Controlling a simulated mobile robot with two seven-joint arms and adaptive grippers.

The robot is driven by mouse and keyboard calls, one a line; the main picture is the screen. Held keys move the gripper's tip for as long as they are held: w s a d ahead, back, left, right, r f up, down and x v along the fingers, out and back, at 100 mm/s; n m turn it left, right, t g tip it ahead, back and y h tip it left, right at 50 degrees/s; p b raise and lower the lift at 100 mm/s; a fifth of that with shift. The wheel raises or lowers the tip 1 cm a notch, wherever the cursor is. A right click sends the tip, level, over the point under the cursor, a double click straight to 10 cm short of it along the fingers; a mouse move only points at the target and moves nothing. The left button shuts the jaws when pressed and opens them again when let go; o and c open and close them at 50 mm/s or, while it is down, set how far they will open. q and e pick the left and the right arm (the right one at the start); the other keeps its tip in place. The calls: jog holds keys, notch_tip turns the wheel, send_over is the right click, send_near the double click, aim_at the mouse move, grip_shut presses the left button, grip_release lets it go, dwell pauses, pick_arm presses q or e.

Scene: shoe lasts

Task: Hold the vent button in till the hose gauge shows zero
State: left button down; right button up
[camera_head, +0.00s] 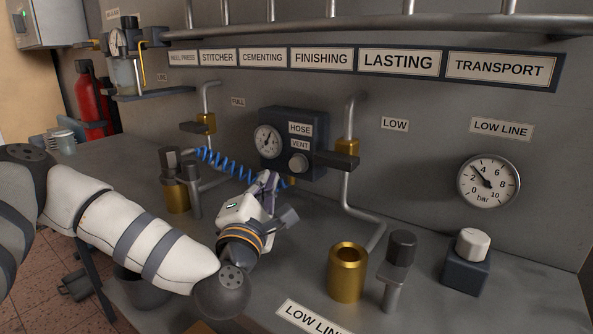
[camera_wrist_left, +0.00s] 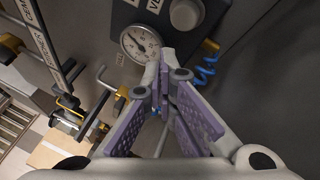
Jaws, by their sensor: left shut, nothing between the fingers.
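A dark box on the wall carries the hose gauge (camera_head: 267,139), a small white dial, with a "HOSE" label beside it. Below a "VENT" label is the round grey vent button (camera_head: 299,162). The gauge (camera_wrist_left: 142,42) and the button (camera_wrist_left: 186,14) also show in the left wrist view. The hose needle is too small to read surely. My left gripper (camera_head: 268,181) is shut and empty, its fingertips below the gauge and to the lower left of the button, not on it. In the wrist view the gripper (camera_wrist_left: 165,68) has its fingertips together. My right gripper is not in view.
A blue coiled hose (camera_head: 226,164) runs left of the box. Pipes with brass fittings stand either side, a dark handle (camera_head: 337,160) close right of the button. A larger bar gauge (camera_head: 488,182) reads between 2 and 4. A brass cup (camera_head: 347,272) stands on the bench.

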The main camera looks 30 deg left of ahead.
aim_at(297, 164)
pick_arm(q)
jog(key=shift+w+d+b, duration=0.1)
jog(key=shift+w+b, duration=0.3)
jog(key=shift+w, duration=1.6)
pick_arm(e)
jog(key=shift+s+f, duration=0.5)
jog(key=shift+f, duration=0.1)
pick_arm(q)
jog(key=shift+w, duration=0.45)
jog(key=shift+w+d, duration=0.1)
jog(key=shift+w, duration=0.4)
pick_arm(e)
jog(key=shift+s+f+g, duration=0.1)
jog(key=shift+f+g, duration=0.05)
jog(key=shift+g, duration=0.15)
pick_arm(q)
jog(key=shift+s, duration=0.15)
dwell(2.2)
jog(key=shift+s, duration=0.8)
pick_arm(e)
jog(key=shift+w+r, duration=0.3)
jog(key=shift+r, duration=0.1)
